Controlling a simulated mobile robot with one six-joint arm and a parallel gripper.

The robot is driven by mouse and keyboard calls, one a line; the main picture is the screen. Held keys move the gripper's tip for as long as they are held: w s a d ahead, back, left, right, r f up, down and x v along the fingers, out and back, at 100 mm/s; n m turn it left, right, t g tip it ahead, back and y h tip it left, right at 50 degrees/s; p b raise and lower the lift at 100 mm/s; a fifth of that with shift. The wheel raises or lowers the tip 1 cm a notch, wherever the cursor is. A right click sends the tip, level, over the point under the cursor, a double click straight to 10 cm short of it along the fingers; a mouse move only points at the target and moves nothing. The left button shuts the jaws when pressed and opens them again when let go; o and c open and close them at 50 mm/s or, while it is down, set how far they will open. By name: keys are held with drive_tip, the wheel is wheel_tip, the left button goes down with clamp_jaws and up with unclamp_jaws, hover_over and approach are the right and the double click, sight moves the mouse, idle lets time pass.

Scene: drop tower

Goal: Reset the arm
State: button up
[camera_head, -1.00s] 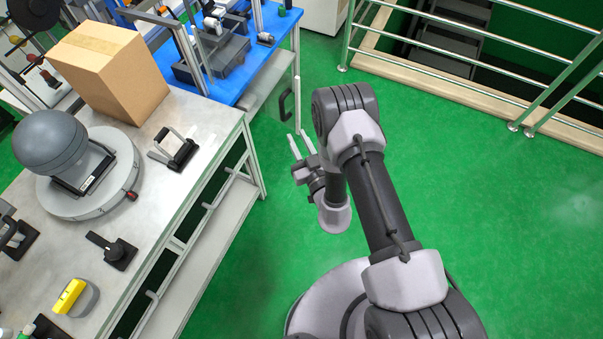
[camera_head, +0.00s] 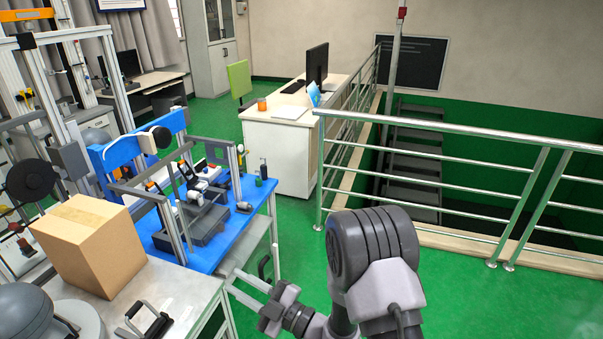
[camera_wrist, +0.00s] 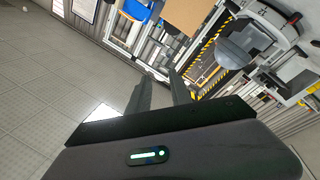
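My gripper (camera_head: 233,280) is at the lower middle of the head view, beside the right edge of the grey workbench (camera_head: 185,290). Its two pale fingers are apart with nothing between them, and they point up and left. In the wrist view my gripper (camera_wrist: 159,76) also shows two dark fingers spread apart and empty. My arm bends at the dark elbow at the lower right of the head view. The lowest part of the arm is cut off by the frame.
A cardboard box (camera_head: 95,255) and a black-handled item (camera_head: 143,320) stand on the workbench. A blue table (camera_head: 205,250) with equipment stands behind it. A metal railing (camera_head: 440,130) guards a stair opening at right. Green floor (camera_head: 300,255) is clear between the blue table and railing.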

drive_tip(key=s+a+r+n+g+y, duration=0.1)
drive_tip(key=s+a+r+n+g, duration=0.1)
drive_tip(key=s+r+n+g, duration=0.55)
drive_tip(key=s+d+r+n+g+h, duration=0.25)
drive_tip(key=s+n, duration=0.35)
drive_tip(key=n, duration=0.4)
drive_tip(key=s+d+r+n+g+h, duration=0.25)
drive_tip(key=s+n, duration=0.35)
drive_tip(key=n, duration=0.4)
drive_tip(key=s+d+n+t+h+b, duration=0.1)
drive_tip(key=s+d+n+t+h, duration=0.2)
drive_tip(key=d+n+t+h, duration=0.6)
drive_tip(key=d+n+h, duration=0.2)
drive_tip(key=d+n, duration=0.8)
drive_tip(key=d, duration=0.2)
drive_tip(key=shift+d+r+h, duration=0.15)
drive_tip(key=shift+r+h, duration=0.15)
drive_tip(key=shift+r, duration=0.1)
